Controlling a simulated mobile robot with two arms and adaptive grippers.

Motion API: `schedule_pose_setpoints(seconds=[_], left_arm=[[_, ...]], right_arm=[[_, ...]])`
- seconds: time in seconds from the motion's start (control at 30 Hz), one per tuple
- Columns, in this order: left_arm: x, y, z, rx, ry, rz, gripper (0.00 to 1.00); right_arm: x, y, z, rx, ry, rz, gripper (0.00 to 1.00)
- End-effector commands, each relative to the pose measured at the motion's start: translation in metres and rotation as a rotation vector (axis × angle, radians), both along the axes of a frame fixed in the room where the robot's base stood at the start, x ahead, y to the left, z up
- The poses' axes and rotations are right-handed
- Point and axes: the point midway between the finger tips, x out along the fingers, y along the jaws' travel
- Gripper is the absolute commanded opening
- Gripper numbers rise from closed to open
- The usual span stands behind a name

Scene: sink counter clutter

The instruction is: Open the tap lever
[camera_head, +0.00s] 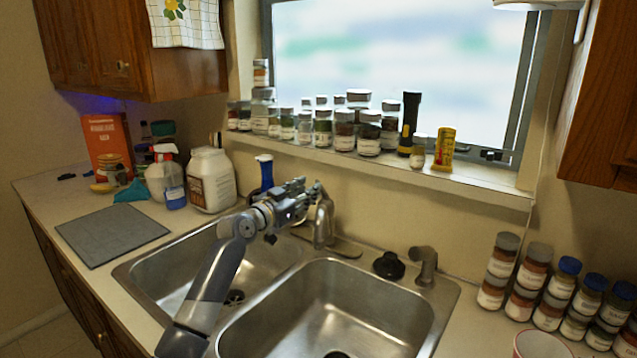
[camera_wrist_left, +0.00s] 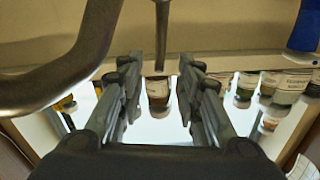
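The metal tap (camera_head: 323,222) stands behind the double sink, and its curved spout crosses the left of the left wrist view (camera_wrist_left: 70,70). Its thin tap lever (camera_wrist_left: 162,32) comes down from the top edge of that view, in line with the gap between my fingers. In the head view the lever is mostly hidden by the gripper. My left gripper (camera_head: 305,192) is at the top of the tap. In the left wrist view its two fingers (camera_wrist_left: 158,85) are apart with nothing clamped; contact with the lever cannot be told. My right gripper is not in view.
Several jars (camera_head: 344,130) line the window sill. A black stopper (camera_head: 389,265) and a small metal fixture (camera_head: 424,265) sit right of the tap. The sink basins (camera_head: 335,310) are open below.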

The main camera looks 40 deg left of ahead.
Motion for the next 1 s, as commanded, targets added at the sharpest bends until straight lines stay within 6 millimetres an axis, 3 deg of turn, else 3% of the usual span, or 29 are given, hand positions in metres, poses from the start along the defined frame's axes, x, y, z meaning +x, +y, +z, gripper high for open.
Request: schedule_pose_setpoints(seconds=[0.2,0.4,0.83,1.0], left_arm=[[0.036,0.005,0.003,-0.003,-0.002,0.001,0.32],[0.054,0.007,0.001,-0.002,0.0,0.0,0.32],[0.061,0.008,0.0,0.002,0.001,0.0,0.32],[0.061,0.008,0.0,0.001,0.001,0.0,0.0]], right_arm=[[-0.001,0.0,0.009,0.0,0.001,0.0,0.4],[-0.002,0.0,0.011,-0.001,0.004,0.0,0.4],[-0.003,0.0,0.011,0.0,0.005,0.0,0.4],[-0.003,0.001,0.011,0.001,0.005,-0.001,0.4]])
